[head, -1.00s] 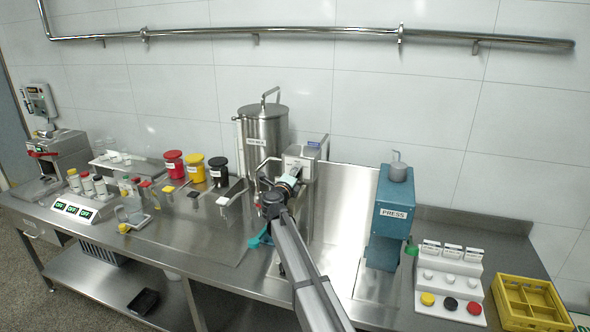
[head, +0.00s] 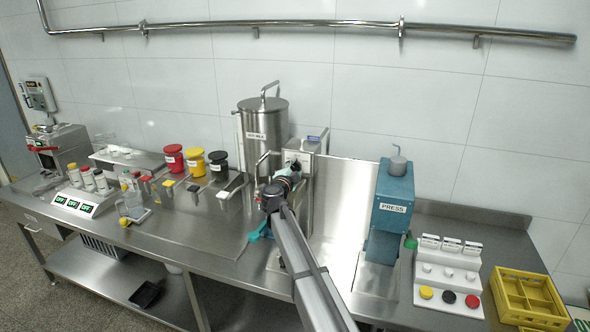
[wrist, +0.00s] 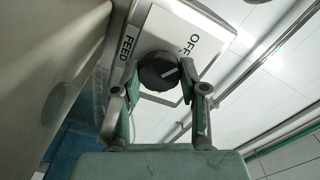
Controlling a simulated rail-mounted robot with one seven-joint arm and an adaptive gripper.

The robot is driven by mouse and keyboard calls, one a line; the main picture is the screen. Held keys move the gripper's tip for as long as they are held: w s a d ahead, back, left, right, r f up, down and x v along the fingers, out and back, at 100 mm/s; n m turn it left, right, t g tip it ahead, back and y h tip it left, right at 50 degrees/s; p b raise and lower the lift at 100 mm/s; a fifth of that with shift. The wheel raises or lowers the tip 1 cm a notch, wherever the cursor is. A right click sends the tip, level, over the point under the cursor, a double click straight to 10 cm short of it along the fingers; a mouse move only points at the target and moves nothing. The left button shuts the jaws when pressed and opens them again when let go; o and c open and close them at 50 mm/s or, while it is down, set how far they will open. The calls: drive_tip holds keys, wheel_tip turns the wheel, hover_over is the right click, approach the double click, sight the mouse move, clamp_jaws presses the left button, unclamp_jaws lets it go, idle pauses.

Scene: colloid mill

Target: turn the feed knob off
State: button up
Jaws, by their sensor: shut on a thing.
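The feed knob (wrist: 160,72) is round and black with a white line, in the wrist view. It sits on a white panel (wrist: 203,27) marked OFF, beside a FEED label (wrist: 128,50). The white line points right and slightly up, below the OFF lettering. My gripper (wrist: 162,80) has one finger on each side of the knob and is shut on it. In the head view my gripper (head: 287,175) is at the front of the steel mill (head: 303,158), and the arm and gripper hide the knob there.
A tall steel tank (head: 265,125) stands behind left of the mill. A teal press (head: 391,205) stands to its right. Several dispensers and red, yellow and black jars (head: 195,163) are to the left. A yellow crate (head: 525,290) is at the far right.

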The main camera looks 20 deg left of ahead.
drive_tip(key=shift+r+n, duration=0.1)
drive_tip(key=shift+n, duration=0.3)
drive_tip(key=o, duration=1.1)
drive_tip(key=shift+o, duration=0.2)
drive_tip(key=s, duration=1.2)
drive_tip(key=shift+d, duration=0.35)
